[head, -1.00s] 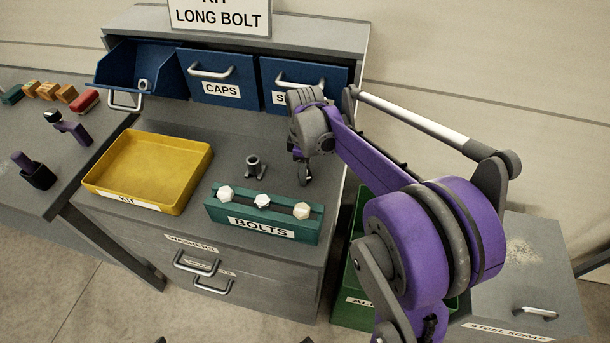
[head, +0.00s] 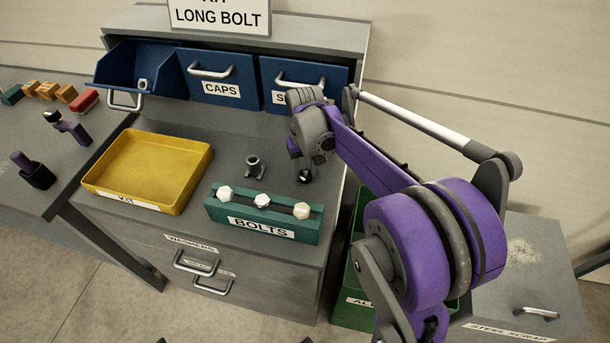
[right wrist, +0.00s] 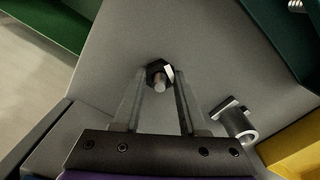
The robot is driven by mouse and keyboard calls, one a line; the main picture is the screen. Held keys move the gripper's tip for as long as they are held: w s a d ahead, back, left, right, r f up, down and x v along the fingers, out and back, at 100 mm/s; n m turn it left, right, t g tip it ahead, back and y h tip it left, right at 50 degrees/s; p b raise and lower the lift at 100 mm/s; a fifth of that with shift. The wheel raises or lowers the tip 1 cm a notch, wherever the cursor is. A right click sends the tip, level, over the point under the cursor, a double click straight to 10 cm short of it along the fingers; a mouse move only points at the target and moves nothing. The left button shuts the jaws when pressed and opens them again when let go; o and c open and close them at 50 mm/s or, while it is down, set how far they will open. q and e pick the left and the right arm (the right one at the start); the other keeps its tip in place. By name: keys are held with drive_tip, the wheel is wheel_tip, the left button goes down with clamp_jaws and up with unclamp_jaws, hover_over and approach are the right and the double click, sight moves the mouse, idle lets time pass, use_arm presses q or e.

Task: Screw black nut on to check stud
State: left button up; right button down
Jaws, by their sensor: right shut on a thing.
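The black nut (right wrist: 154,68) is a dark hex nut between the fingertips of my right gripper (right wrist: 158,78) in the right wrist view. My right gripper is shut on it. The rounded, brownish-grey end of the check stud (right wrist: 160,85) shows at the nut's middle, so the nut appears to sit around it. How far down the nut sits cannot be told. In the head view my right gripper (head: 304,176) points down at the bench top, right of the grey tube fitting, and hides most of the nut and stud. My left gripper is not in view.
A grey tube fitting (head: 255,166) stands left of the gripper; it also shows in the right wrist view (right wrist: 238,120). The green BOLTS rack (head: 222,212) is in front, the yellow KIT tray (head: 125,202) at left, blue bins (head: 215,78) behind.

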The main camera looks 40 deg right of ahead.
idle(0.3)
drive_tip(key=m, duration=1.2)
drive_tip(key=c, duration=0.6)
unclamp_jaws()
drive_tip(key=shift+o, duration=0.2)
